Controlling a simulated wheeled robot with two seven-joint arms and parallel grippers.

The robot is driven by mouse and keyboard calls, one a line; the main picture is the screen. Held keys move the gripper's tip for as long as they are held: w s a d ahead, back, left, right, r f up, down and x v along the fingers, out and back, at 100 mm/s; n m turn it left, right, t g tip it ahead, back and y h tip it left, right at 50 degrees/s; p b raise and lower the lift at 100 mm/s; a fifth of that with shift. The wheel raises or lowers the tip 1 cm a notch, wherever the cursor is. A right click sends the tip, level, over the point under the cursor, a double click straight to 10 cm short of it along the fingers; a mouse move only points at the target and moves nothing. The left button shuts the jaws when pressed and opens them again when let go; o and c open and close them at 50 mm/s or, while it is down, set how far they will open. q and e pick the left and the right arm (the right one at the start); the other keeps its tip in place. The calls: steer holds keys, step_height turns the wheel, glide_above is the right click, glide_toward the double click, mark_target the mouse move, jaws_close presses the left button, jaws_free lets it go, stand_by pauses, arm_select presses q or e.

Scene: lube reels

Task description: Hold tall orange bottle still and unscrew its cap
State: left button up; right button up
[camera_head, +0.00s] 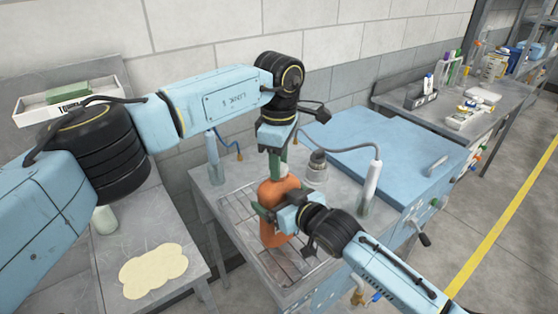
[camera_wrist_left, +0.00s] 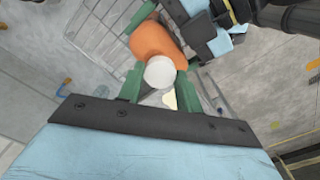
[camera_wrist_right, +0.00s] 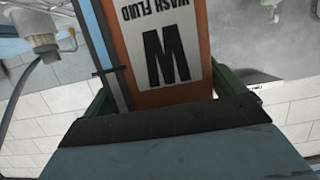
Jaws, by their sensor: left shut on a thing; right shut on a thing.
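The tall orange bottle (camera_head: 272,232) stands upright on the wire rack of the bench. Its white cap (camera_wrist_left: 160,72) shows in the left wrist view, between the green fingers. My left gripper (camera_head: 277,163) comes down from above and is shut on the cap. My right gripper (camera_head: 272,212) reaches in from the right and is shut on the bottle's body. The cap is mostly hidden in the head view.
A wire rack (camera_head: 238,205) lies under the bottle. A hooked spout (camera_head: 372,180) and a metal fitting (camera_head: 317,165) stand right of it. A blue lid (camera_head: 385,145) is behind. A cream cloth (camera_head: 153,270) lies on the left table.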

arm_select(q)
steer(key=n, duration=0.5)
steer(key=shift+n, duration=0.4)
steer(key=n, duration=0.5)
steer(key=shift+n, duration=0.3)
steer(key=n, duration=0.5)
steer(key=shift+n, duration=0.3)
steer(key=n, duration=0.6)
steer(key=shift+d+n, duration=0.1)
steer(key=shift+n, duration=0.2)
steer(key=shift+r, duration=0.3)
steer(key=shift+r, duration=0.9)
